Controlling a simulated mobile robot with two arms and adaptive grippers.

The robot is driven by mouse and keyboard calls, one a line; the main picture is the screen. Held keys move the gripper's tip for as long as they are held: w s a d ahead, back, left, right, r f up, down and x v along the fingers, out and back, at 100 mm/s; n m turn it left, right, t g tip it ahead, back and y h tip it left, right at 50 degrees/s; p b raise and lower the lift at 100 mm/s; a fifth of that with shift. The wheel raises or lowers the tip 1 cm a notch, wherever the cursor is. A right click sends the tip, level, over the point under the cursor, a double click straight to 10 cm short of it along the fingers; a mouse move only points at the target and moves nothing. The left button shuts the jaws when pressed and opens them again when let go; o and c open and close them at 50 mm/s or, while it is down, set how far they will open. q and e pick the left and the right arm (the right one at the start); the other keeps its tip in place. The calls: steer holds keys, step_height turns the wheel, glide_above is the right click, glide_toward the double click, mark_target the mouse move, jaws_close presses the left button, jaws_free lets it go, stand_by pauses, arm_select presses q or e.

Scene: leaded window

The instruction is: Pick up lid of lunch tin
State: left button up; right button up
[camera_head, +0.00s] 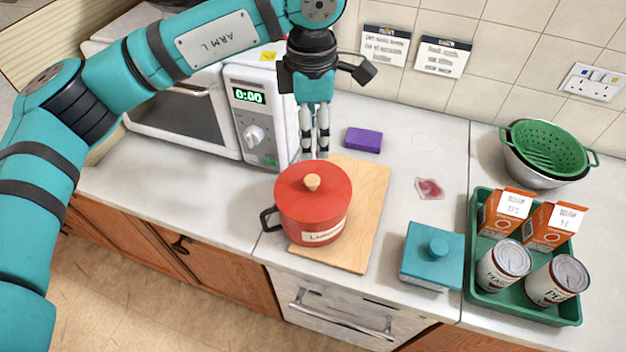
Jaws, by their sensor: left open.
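A teal square tin (431,268), which looks like the lunch tin, stands on the counter right of the cutting board. Its teal lid (418,243) with a round knob (439,246) is on top. My left gripper (314,152) points down with its fingers parted and nothing between them. Its tips show just behind the far rim of a red pot, up and to the left of the tin. I cannot tell their height above the counter. My right gripper is not in view.
The red pot (309,212), lidded with a wooden knob, stands on a wooden board (366,205). A green tray (480,309) with cans and cartons is close right of the tin. A purple block (363,139), a reddish stain (429,188) and a microwave (185,118) lie farther back.

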arm_select(q)
steer(key=p, duration=0.2)
glide_above(313, 179)
step_height(313, 179, down, 6)
steer(key=shift+w+a+f, duration=0.1)
steer(key=shift+f+p, duration=0.2)
steer(key=shift+p, duration=0.15)
step_height(313, 179, down, 4)
steer(key=p, duration=0.3)
steer(key=shift+f, duration=0.45)
jaws_close()
